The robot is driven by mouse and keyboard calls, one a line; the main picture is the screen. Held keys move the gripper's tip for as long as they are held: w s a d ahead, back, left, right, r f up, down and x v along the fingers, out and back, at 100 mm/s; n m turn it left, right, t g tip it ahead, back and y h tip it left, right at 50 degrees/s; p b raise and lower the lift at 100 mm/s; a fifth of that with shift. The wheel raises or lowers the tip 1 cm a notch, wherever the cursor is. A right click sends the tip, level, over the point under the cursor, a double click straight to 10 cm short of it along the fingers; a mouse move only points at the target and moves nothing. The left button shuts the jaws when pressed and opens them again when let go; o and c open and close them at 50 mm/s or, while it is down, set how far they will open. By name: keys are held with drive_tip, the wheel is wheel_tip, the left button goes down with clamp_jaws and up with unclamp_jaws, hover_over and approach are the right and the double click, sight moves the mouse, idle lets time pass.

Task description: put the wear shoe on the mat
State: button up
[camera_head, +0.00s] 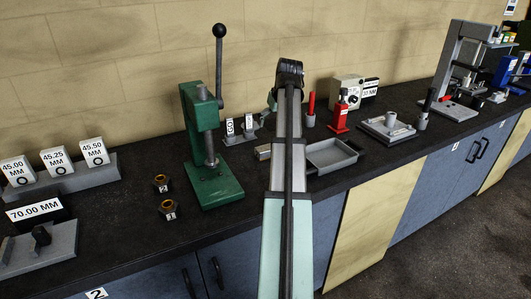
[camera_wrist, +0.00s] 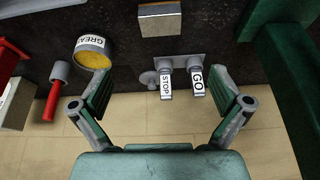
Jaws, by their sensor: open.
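A small metal block (camera_head: 263,152) lies on the dark bench just left of my arm. A metal block (camera_wrist: 161,20) also shows at the top middle of the wrist view; it may be the wear shoe, but I cannot be sure. No mat can be told apart from the dark bench top. My gripper (camera_wrist: 161,80) is open and empty, its two fingers wide apart. The block is beyond the fingertips, not between them. In the head view my arm hides most of my gripper.
A grease tin (camera_wrist: 92,51) is left, and a green press (camera_head: 208,140) stands close by. A shallow grey tray (camera_head: 333,153) lies right of my arm. Two nuts (camera_head: 164,196) lie left of the press.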

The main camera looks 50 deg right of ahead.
drive_tip(key=p, duration=0.3)
approach(266, 147)
drive_tip(key=shift+n, duration=0.3)
drive_tip(key=x, duration=0.5)
drive_tip(key=shift+s+a+f, duration=0.1)
drive_tip(key=shift+a+f, duration=0.05)
drive_tip(key=shift+a, duration=0.05)
drive_tip(key=shift+p+x, duration=1.3)
drive_tip(key=shift+x, duration=1.3)
drive_tip(key=c, duration=1.6)
drive_tip(key=shift+c, duration=0.4)
